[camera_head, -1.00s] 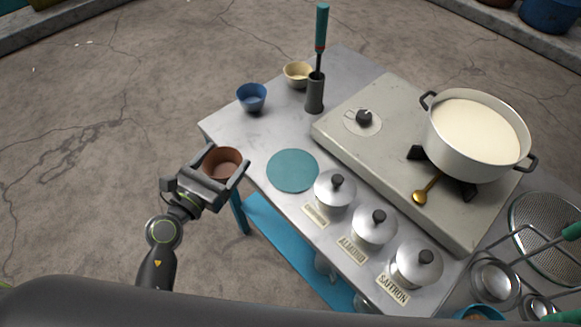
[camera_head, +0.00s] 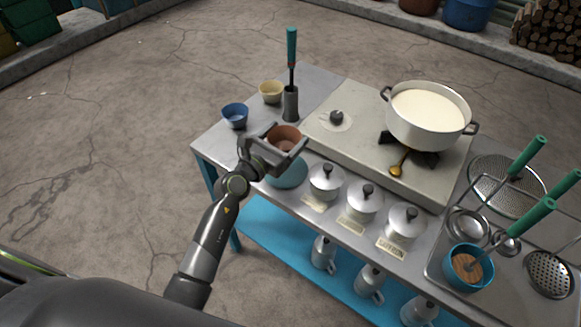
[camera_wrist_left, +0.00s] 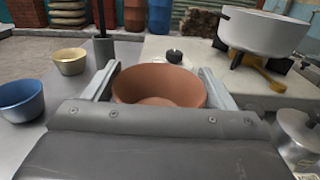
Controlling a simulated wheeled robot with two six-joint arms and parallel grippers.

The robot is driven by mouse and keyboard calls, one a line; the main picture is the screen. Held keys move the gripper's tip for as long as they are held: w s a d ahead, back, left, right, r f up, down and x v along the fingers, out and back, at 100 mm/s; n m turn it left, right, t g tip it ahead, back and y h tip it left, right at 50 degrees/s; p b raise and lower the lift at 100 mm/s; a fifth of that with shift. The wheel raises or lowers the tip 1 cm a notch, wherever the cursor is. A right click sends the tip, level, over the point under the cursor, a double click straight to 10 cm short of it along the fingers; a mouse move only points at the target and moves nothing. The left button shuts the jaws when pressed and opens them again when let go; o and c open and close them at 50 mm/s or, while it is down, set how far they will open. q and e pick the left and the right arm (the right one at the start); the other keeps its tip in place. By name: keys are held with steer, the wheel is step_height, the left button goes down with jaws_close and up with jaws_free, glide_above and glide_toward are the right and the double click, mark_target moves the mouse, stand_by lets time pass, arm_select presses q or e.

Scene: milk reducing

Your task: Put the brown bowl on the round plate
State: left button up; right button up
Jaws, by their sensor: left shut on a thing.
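The brown bowl (camera_head: 284,138) is held upright between the fingers of my left gripper (camera_head: 280,147), which is shut on it. In the left wrist view the bowl (camera_wrist_left: 160,84) fills the space between the two fingers. The round teal plate (camera_head: 288,174) lies on the metal table, partly hidden by the gripper. The bowl appears above the plate's far side; the height of the gap cannot be told. My right gripper is not in view.
A blue bowl (camera_head: 235,115) and a yellow bowl (camera_head: 271,91) stand at the back left. A tool holder (camera_head: 290,104) stands behind the bowl. Lidded pots (camera_head: 325,180) line the front edge. A large milk pot (camera_head: 425,118) sits on the stove (camera_head: 350,147).

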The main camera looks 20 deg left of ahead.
mark_target(291, 141)
arm_select(q)
step_height(291, 141, down, 4)
steer(key=shift+w+r+b, duration=0.1)
steer(key=shift+r+b, duration=0.1)
steer(key=shift+b, duration=0.45)
steer(key=shift+f, duration=0.2)
steer(key=shift+f+b, duration=1.3)
steer(key=shift+f, duration=0.55)
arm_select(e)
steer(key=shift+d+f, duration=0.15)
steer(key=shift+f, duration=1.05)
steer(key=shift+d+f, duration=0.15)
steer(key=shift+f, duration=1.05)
arm_select(q)
steer(key=shift+f, duration=0.1)
steer(key=o, duration=1)
steer(key=shift+o, duration=0.2)
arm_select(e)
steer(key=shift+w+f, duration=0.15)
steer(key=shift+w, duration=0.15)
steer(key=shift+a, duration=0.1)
